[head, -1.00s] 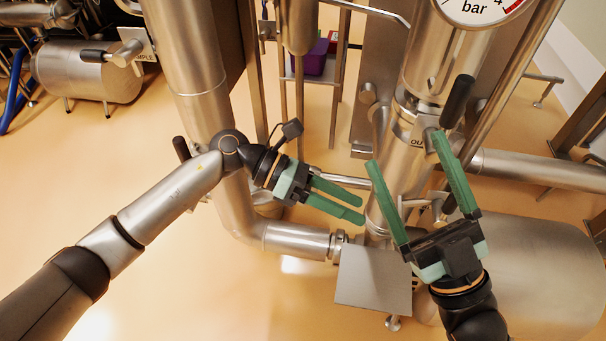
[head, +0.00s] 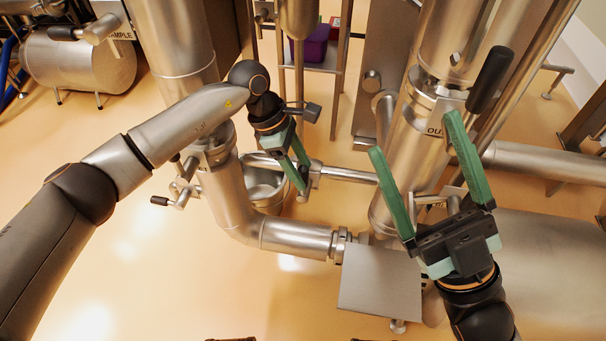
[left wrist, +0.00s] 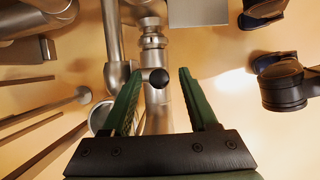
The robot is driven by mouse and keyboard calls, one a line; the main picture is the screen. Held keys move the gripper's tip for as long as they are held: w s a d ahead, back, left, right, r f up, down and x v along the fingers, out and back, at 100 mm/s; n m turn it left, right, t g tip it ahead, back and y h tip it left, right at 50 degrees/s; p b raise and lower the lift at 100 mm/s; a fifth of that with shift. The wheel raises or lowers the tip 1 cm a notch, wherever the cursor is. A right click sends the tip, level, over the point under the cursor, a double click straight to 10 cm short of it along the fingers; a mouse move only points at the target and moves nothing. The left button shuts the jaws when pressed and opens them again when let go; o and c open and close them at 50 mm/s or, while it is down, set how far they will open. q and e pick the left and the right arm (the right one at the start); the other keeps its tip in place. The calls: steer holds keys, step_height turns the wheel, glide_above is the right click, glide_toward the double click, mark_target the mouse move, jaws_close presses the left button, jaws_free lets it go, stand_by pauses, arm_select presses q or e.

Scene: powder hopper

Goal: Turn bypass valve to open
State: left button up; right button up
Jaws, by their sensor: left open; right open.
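A cross pipe (head: 345,173) runs between the two steel columns, with a valve fitting near its middle, partly behind my left gripper. No bypass label is readable. My left gripper (head: 306,178) is open and points down at this fitting. In the left wrist view, a round black handle end (left wrist: 160,78) sits between the open left fingers (left wrist: 158,80), in front of a steel pipe fitting (left wrist: 152,40). I cannot tell how deep it lies between them; no finger visibly touches it. My right gripper (head: 414,132) is open and empty before the right column (head: 408,150).
A black-tipped lever (head: 160,201) sticks out left of the left column. Another black handle (head: 489,80) rises by the right column, near my right fingers. A square steel plate (head: 380,282) stands low in the middle. The floor at lower left is clear.

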arm_select(q)
steer(key=shift+d+f, duration=0.3)
steer(key=shift+f, duration=0.35)
steer(key=shift+c, duration=0.3)
jaws_close()
stand_by(0.6)
